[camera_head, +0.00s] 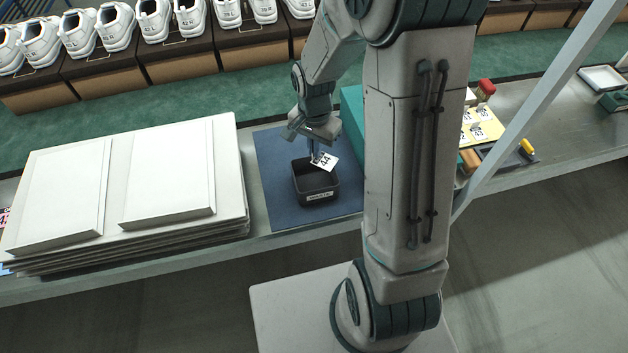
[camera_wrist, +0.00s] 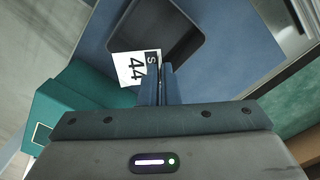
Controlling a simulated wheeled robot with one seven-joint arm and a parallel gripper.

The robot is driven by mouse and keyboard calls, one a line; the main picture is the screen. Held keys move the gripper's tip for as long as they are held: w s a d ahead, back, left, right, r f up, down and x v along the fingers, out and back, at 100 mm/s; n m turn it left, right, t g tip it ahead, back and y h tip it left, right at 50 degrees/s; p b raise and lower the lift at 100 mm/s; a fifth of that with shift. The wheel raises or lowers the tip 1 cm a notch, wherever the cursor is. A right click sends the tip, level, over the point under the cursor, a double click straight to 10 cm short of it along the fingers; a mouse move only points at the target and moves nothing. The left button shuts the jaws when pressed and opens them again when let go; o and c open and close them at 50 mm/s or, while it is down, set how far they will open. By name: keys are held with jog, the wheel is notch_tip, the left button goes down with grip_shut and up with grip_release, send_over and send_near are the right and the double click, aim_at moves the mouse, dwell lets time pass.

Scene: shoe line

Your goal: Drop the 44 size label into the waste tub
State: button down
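The 44 size label (camera_head: 325,161) is a small white card with a black "44". It also shows in the wrist view (camera_wrist: 138,70), next to my fingertips. My gripper (camera_head: 313,153) is shut on the label by its edge and holds it above the waste tub. The waste tub (camera_head: 318,196) is a small dark open box with a white label on its front, standing on the blue mat. In the wrist view the tub (camera_wrist: 196,42) lies just past my fingertips, and the card overlaps its edge. The tub's inside looks empty where it shows.
The blue mat (camera_head: 274,178) lies on the grey bench. White box lids (camera_head: 165,170) are stacked at the left. A teal box (camera_head: 352,112) stands right of the mat, partly behind my arm. A yellow card with labels (camera_head: 484,127) lies farther right. White shoes (camera_head: 115,26) line the back.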

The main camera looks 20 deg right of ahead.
notch_tip(320, 180, down, 4)
jog(key=shift+f+b, duration=0.1)
jog(key=shift+b, duration=1.05)
jog(key=c, duration=1.6)
grip_release()
notch_tip(320, 180, up, 14)
